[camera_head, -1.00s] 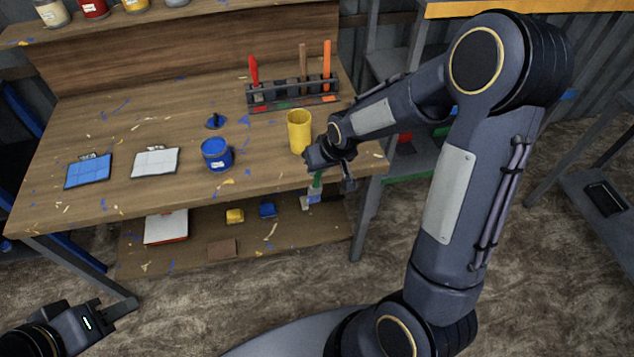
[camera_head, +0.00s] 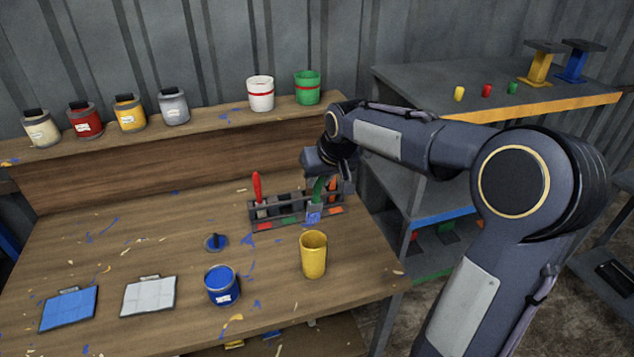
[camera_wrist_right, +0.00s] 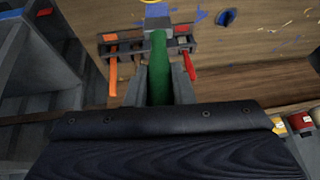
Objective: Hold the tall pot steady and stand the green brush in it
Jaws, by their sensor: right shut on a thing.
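The tall yellow pot (camera_head: 313,257) stands upright on the workbench near its right front edge. My right gripper (camera_head: 322,178) is shut on the green brush (camera_head: 318,190) and holds it above and behind the pot, in front of the brush rack. The brush hangs with its blue-stained bristles (camera_head: 313,214) down. In the right wrist view the green handle (camera_wrist_right: 158,70) lies between the two fingers. The pot's inside is mostly hidden. My left gripper is out of view.
A brush rack (camera_head: 262,221) with a red-handled brush (camera_head: 257,186) and an orange one stands behind the pot. An open blue paint can (camera_head: 222,286) is left of the pot. Several paint cans line the back shelf (camera_head: 220,120). The workbench's left middle is mostly clear.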

